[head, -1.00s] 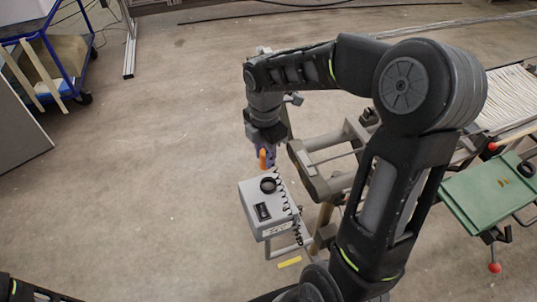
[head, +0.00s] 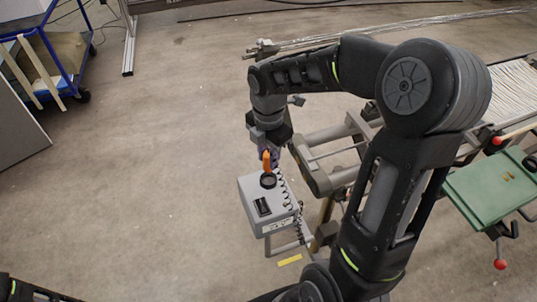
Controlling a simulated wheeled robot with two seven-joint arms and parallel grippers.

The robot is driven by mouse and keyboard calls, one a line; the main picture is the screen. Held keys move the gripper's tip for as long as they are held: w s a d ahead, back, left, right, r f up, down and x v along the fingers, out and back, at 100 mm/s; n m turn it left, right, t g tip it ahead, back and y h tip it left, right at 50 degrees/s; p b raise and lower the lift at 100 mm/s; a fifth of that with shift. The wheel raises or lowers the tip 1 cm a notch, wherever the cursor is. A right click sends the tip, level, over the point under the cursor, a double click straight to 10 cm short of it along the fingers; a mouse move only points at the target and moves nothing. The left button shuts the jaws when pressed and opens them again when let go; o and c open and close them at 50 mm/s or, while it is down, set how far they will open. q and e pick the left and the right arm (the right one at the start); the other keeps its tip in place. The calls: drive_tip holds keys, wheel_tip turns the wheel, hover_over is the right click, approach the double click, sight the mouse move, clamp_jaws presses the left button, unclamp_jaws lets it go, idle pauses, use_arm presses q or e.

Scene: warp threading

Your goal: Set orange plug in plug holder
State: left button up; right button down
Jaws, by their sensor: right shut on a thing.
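The orange plug (head: 266,161) is held in my right gripper (head: 268,154), with its lower end just above the plug holder. The plug holder is a dark round ring (head: 268,180) on top of a grey box (head: 252,217). The plug looks slightly tilted. I cannot tell whether its tip touches the ring. A black coiled cord (head: 287,196) hangs down the right side of the box from near the gripper. My left gripper is not in view; only a bit of my left arm shows at the lower left corner.
A grey machine frame (head: 318,165) stands close to the right of the box. A green plate (head: 490,187) and white warp threads (head: 515,90) lie further right. A blue cart (head: 50,50) stands far left. The floor left of the box is clear.

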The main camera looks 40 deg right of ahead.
drive_tip(key=shift+f+b, duration=0.8)
drive_tip(key=shift+f, duration=0.8)
drive_tip(key=shift+f, duration=0.2)
drive_tip(key=shift+f+b, duration=0.6)
drive_tip(key=shift+f, duration=0.55)
idle(1.5)
idle(0.5)
drive_tip(key=c, duration=1.1)
unclamp_jaws()
drive_tip(key=shift+o, duration=0.2)
